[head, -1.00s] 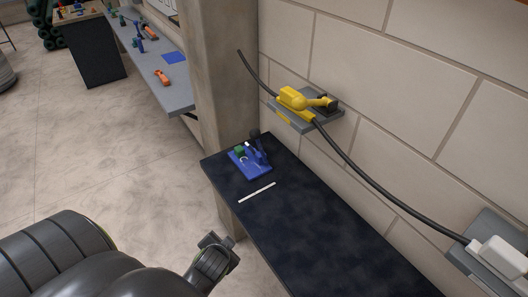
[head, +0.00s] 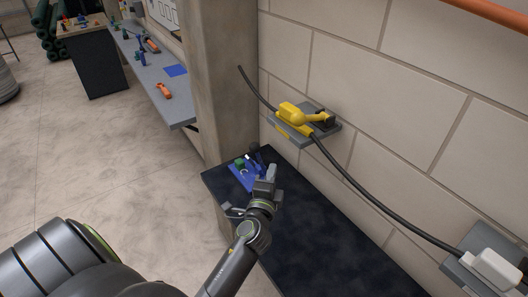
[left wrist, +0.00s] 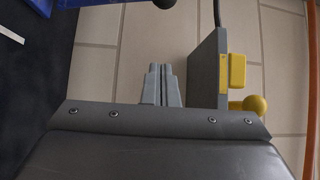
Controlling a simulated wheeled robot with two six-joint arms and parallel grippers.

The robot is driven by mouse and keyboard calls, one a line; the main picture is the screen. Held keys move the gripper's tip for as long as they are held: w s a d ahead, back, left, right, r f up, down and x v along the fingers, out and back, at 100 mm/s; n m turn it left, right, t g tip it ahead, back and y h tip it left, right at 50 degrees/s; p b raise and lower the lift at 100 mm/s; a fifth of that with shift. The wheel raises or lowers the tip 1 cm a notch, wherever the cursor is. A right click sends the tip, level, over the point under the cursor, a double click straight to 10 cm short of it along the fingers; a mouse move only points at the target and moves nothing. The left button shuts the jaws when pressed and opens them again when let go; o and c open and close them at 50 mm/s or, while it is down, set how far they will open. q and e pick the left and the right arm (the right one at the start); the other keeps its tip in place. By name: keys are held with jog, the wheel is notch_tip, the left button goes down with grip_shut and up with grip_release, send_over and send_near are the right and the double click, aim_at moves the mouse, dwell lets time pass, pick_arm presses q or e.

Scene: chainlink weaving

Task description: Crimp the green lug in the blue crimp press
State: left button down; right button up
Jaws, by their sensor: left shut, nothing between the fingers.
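The blue crimp press (head: 241,176) sits at the far end of the dark bench (head: 330,240), partly covered by my left gripper. My right gripper is out of view.
A white strip (left wrist: 10,28) lies on the bench. The bench's near part is clear.

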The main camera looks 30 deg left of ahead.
pick_arm(q)
jog(key=p+x, duration=0.2)
jog(key=x, duration=0.7)
jog(key=s+a, duration=0.1)
jog(key=s+a+p, duration=0.1)
jog(key=a, duration=0.1)
jog(key=shift+s+a+f, duration=0.1)
jog(key=shift+s+a, duration=0.1)
jog(key=shift+f, duration=0.1)
